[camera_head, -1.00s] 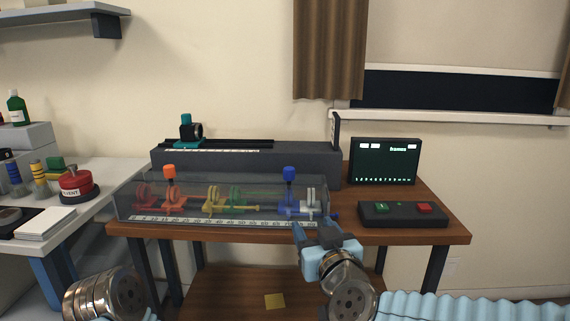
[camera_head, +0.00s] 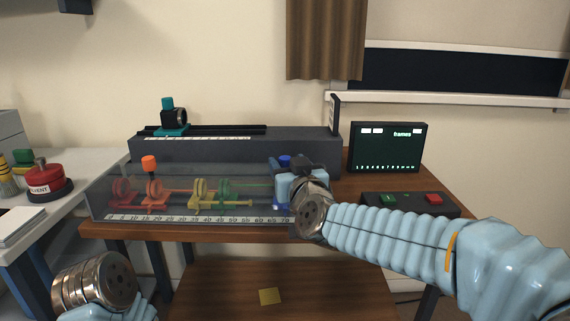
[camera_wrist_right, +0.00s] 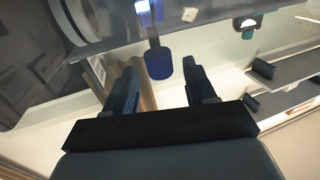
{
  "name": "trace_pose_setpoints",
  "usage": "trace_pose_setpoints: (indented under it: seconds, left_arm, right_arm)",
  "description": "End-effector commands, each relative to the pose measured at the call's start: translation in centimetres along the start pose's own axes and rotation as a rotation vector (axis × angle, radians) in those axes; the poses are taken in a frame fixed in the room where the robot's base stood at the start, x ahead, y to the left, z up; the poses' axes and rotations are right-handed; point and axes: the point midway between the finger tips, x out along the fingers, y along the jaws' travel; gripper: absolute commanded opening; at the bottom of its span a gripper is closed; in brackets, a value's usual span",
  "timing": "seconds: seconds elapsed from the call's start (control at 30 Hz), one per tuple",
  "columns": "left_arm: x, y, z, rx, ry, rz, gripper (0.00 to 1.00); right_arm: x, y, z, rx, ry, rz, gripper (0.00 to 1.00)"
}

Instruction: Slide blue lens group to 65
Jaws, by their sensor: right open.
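The clear lens box (camera_head: 100,205) on the wooden table has a numbered scale (camera_head: 200,218) along its front edge. The blue group's knob (camera_head: 284,161) stands above the box's right end. My right gripper hides most of the group below the knob, and its exact scale position cannot be told. My right gripper (camera_head: 297,172) is at the knob. In the right wrist view my right gripper (camera_wrist_right: 160,80) is open, its two fingers on either side of the blue knob (camera_wrist_right: 158,64), with gaps showing. Only my left wrist shows at the lower left; its gripper is out of sight.
An orange knob (camera_head: 149,163) and red, yellow (camera_head: 199,190) and green (camera_head: 224,189) lens parts are further left in the box. A grey bench (camera_head: 235,153) with a teal carriage stands behind. A monitor (camera_head: 386,147) and a button panel (camera_head: 410,203) are at the right.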

Motion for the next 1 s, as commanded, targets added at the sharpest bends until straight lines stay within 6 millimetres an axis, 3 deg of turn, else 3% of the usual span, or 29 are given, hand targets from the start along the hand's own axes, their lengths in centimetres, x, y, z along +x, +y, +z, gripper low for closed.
trace_pose_setpoints:
  seconds: [0.2, 0.53, 0.9, 1.0]
  left_arm:
    - [0.1, 0.0, 0.0, 0.0, 0.0, 0.0, 0.57]
    - [0.1, 0.0, 0.0, 0.0, 0.001, 0.0, 0.57]
    - [0.1, 0.0, 0.0, 0.0, 0.0, 0.0, 0.57]
    - [0.1, 0.0, 0.0, 0.0, 0.0, 0.0, 0.57]
  right_arm:
    - [2.5, 0.0, 0.0, 0.0, 0.0, 0.001, 0.55]
    - [2.8, -0.1, 0.0, 0.001, 0.0, -0.001, 0.55]
    - [2.8, 0.0, 0.0, 0.001, 0.0, -0.001, 0.0]
    - [2.8, 0.0, 0.0, 0.001, 0.0, -0.001, 0.0]
